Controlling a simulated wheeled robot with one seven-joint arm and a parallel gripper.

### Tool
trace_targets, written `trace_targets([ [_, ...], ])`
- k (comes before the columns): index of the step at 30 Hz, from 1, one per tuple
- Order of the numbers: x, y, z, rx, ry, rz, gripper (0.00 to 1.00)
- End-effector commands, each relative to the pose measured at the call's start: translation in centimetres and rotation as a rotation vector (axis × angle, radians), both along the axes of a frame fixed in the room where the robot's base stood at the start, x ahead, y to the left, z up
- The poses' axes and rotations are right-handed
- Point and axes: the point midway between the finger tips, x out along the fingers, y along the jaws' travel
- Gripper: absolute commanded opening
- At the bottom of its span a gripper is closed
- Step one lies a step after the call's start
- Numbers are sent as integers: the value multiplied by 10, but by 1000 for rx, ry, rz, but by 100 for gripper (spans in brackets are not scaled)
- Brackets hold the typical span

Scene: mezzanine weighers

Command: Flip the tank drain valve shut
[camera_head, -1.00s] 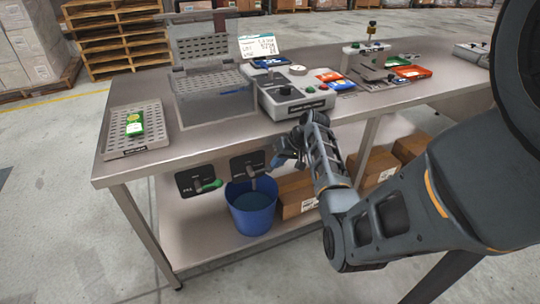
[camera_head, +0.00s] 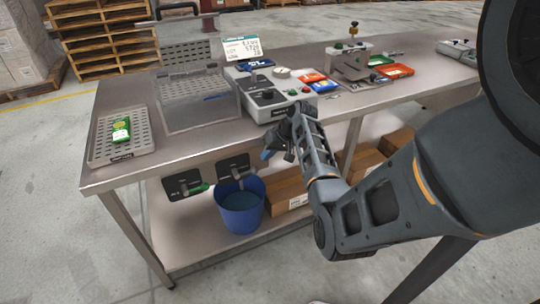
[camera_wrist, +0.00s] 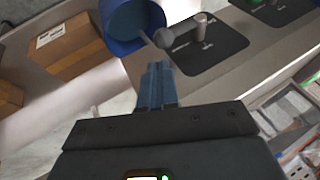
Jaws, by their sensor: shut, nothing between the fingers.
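A black valve plate (camera_head: 234,167) sits on the bench front above a blue bucket (camera_head: 241,207). A grey spout or valve body juts from it over the bucket; its label is unreadable. In the wrist view the plate (camera_wrist: 207,45) carries a grey knob-ended part (camera_wrist: 165,38) and a short grey stub. A second black plate with a green-handled valve (camera_head: 195,189) is to the left. My gripper (camera_head: 267,154) is just right of the right plate. In the wrist view its blue fingers (camera_wrist: 158,85) are shut and empty, close below the knob-ended part; I cannot tell if they touch.
The steel bench (camera_head: 190,152) edge overhangs the valves. Cardboard boxes (camera_head: 288,188) stand on the lower shelf right of the bucket. On top are a perforated tray (camera_head: 103,147) with a green packet, a clear-walled tank (camera_head: 200,105) and a control unit (camera_head: 270,98).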

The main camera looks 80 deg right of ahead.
Motion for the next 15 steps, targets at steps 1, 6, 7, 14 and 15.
trace_targets([
  [1,3,1,11,0,0,2,0],
  [6,-13,0,28,-2,0,-1,0],
  [7,-16,-1,32,-1,-1,0,0],
  [14,-40,-1,65,-1,-1,-1,0],
  [15,-43,-2,70,-1,-1,-2,0],
])
